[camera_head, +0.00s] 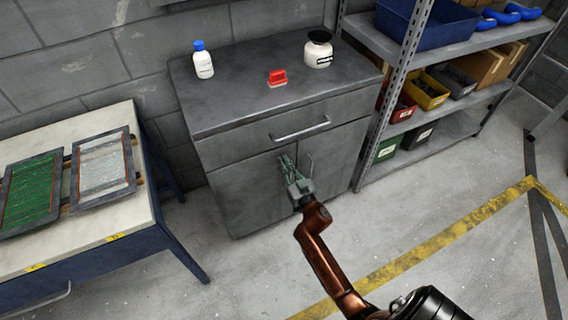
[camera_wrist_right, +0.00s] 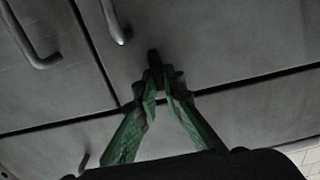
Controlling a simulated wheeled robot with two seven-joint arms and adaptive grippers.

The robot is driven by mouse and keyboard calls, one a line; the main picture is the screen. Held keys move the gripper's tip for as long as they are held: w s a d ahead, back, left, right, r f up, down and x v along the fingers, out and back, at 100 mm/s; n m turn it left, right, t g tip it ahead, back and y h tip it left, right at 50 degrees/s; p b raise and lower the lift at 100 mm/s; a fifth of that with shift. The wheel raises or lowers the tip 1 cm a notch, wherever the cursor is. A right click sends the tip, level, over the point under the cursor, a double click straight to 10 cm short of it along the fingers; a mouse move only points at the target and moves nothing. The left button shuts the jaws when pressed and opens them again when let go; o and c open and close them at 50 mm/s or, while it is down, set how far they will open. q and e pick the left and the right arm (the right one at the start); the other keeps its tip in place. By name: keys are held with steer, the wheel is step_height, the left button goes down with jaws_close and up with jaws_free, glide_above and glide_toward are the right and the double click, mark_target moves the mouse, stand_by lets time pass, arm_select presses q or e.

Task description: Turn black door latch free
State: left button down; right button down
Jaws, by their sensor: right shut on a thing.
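The grey metal cabinet (camera_head: 238,200) has a drawer across the top and two doors below it. The black door latch (camera_wrist_right: 154,59) shows in the right wrist view as a small dark piece between my fingertips, near the seams of the cabinet front. In the head view my gripper hides it. My right gripper (camera_head: 285,163) reaches to the cabinet front near the middle seam, just below the drawer. Its green fingers (camera_wrist_right: 160,85) are closed on the latch. The exact angle of the latch is hard to tell. My left gripper is not in view.
A bar handle (camera_head: 302,128) sticks out from the drawer. A white bottle (camera_head: 203,60), a red object (camera_head: 278,77) and a jar (camera_head: 318,48) stand on the cabinet top. A shelf rack (camera_head: 395,85) stands close on the right, a workbench (camera_head: 130,225) on the left.

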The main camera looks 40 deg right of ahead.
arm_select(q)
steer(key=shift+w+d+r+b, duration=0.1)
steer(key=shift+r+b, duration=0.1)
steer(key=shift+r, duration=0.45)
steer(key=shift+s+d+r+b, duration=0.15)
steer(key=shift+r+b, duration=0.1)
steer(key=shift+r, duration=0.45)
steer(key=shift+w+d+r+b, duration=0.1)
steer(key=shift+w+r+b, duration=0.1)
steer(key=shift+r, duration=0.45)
arm_select(e)
steer(key=shift+w+a+f+n, duration=0.1)
steer(key=shift+a+f+n, duration=0.1)
steer(key=shift+n, duration=2.75)
steer(key=shift+a+f+n, duration=0.25)
steer(key=shift+n, duration=2.75)
steer(key=shift+w+a+f+n, duration=0.1)
steer(key=shift+a+f+n, duration=0.1)
steer(key=shift+n, duration=2.75)
